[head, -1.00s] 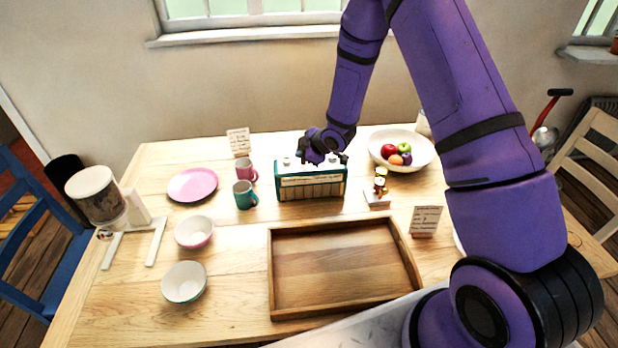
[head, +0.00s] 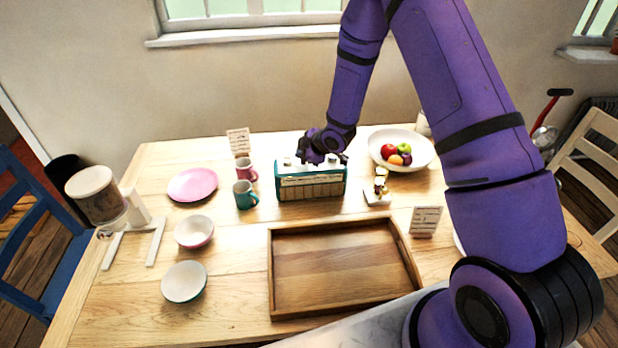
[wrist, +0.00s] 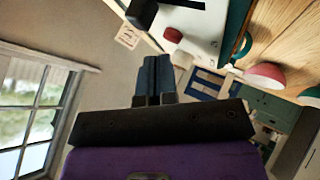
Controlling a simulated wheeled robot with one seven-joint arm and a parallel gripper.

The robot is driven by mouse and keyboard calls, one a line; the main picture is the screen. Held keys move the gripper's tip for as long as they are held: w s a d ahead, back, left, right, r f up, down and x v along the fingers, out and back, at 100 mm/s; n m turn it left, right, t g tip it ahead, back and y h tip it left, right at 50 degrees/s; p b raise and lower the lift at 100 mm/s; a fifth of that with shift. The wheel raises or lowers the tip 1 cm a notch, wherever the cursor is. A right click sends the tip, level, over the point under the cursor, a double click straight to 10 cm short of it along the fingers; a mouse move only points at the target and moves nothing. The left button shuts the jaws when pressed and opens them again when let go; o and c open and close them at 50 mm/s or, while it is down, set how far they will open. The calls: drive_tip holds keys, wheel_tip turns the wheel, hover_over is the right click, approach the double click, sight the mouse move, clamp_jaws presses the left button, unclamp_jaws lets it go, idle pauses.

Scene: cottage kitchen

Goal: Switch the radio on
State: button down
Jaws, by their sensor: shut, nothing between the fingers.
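Two mugs (head: 245,195) stand left of the radio. A small figurine (head: 379,187) stands close on its right, and a fruit bowl (head: 372,155) behind that. A wooden tray (head: 340,310) lies in front. A card (head: 238,142) stands at the back left.

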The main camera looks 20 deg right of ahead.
drive_tip(key=shift+f, duration=0.15)
drive_tip(key=shift+f, duration=0.25)
idle(0.3)
drive_tip(key=shift+r, duration=0.5)
drive_tip(key=shift+r, duration=3)
